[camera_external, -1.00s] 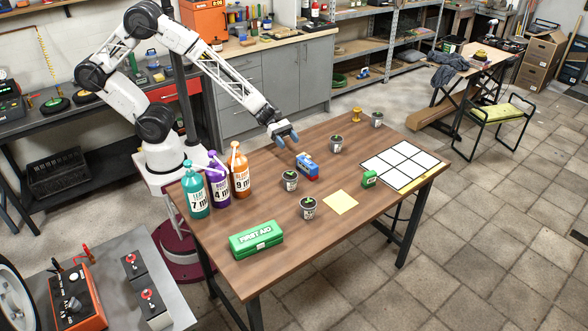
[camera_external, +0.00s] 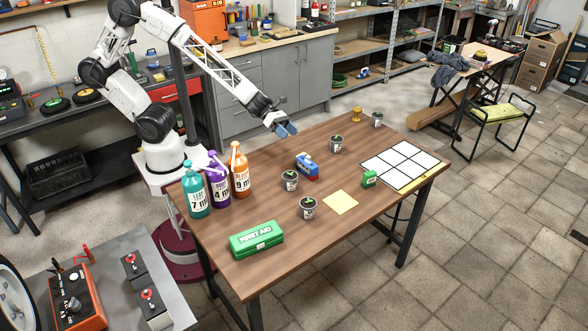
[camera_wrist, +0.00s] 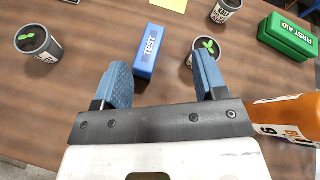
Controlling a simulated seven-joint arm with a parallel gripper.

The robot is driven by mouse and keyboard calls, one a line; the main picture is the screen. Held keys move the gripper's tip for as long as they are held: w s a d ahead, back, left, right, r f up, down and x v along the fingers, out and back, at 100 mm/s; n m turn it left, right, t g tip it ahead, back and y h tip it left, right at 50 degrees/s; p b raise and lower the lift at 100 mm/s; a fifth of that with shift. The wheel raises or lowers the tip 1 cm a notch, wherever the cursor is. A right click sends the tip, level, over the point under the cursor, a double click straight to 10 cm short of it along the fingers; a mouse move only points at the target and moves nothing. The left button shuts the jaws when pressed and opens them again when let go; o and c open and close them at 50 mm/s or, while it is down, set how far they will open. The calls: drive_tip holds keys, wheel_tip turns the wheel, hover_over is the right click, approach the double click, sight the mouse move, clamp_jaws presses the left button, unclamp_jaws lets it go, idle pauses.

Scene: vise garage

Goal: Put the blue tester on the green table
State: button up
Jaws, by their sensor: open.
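The blue tester (camera_external: 307,166), a small blue block with red at its lower edge, lies on the brown wooden table (camera_external: 262,203). In the wrist view the tester (camera_wrist: 148,50) shows a white "TEST" label and sits ahead of the fingers, between their lines. My gripper (camera_external: 287,129) is open and empty, above the table's back edge, apart from the tester. Its two blue fingers (camera_wrist: 163,78) are spread in the wrist view. A folding stand with a yellow-green top (camera_external: 502,111) is on the floor at the right; I see no other plainly green table.
Potted seedlings (camera_external: 290,181) stand close to the tester. Tall bottles (camera_external: 240,171) stand at the left, a green first-aid box (camera_external: 256,239) at the front.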

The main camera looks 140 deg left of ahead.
drive_tip(key=s+d+r+n+g+y, duration=0.1)
drive_tip(key=d+r+n+g, duration=0.1)
drive_tip(key=d+r+n, duration=0.6)
drive_tip(key=s+d+r+n+g+y, duration=0.1)
drive_tip(key=s+d+r+n+g, duration=0.1)
drive_tip(key=d+r+n, duration=0.6)
drive_tip(key=s+d+n+g+h, duration=0.2)
drive_tip(key=s+d+n+g, duration=0.1)
drive_tip(key=s+d+n, duration=0.4)
drive_tip(key=s+d+n+g+h, duration=0.2)
drive_tip(key=s+d+n, duration=0.4)
drive_tip(key=s+d, duration=0.5)
drive_tip(key=d+g, duration=0.1)
drive_tip(key=d, duration=0.4)
drive_tip(key=shift+d+r+n+h, duration=0.2)
drive_tip(key=shift+r+n+h, duration=0.1)
drive_tip(key=shift+n, duration=0.1)
drive_tip(key=shift+o, duration=0.4)
